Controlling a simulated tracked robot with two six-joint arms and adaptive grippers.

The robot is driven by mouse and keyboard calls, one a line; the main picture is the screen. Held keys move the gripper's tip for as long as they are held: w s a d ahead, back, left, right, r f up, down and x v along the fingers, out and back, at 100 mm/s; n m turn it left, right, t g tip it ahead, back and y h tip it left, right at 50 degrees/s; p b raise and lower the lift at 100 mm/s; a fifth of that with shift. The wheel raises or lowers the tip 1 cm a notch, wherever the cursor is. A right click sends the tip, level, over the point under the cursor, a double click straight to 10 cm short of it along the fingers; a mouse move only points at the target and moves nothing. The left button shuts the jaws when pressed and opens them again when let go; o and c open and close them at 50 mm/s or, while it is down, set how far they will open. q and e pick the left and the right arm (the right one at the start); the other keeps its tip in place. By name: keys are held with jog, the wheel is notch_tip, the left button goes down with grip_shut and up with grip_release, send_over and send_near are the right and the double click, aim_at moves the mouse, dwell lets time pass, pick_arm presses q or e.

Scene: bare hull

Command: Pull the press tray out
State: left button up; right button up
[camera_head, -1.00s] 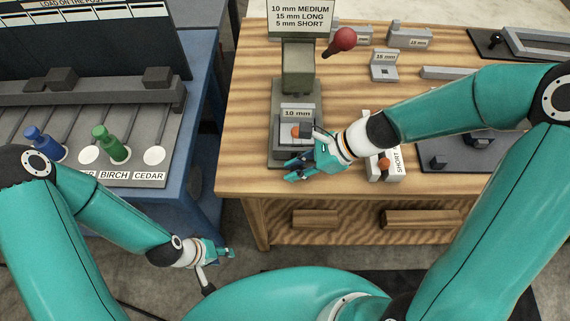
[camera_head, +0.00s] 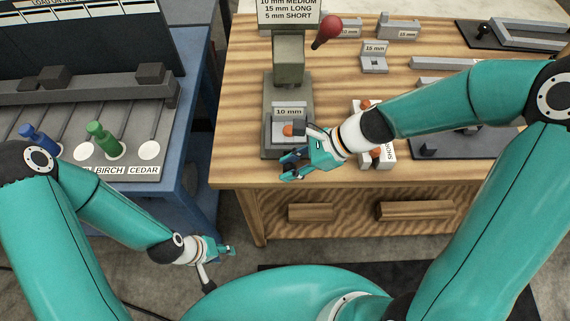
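The press (camera_head: 289,62) is a grey-green column with a red-knobbed lever (camera_head: 327,31), standing at the left of the wooden bench. At its foot is the press tray (camera_head: 280,141), under a "10 mm" block (camera_head: 290,112) with an orange rounded piece (camera_head: 288,130) in front of it. My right gripper (camera_head: 288,169) is low at the tray's front edge and covers its front right part. Whether it touches or grips the tray is hidden. My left gripper (camera_head: 231,250) hangs in front of the benches, apart from everything; its finger gap is too small to judge.
A white "SHORT" block (camera_head: 386,160) with orange pieces stands right of the press, partly behind my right arm. Bare wood shows left of the press.

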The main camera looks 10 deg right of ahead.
jog(key=v, duration=1.1)
jog(key=shift+d+r, duration=0.15)
jog(key=shift+d, duration=0.15)
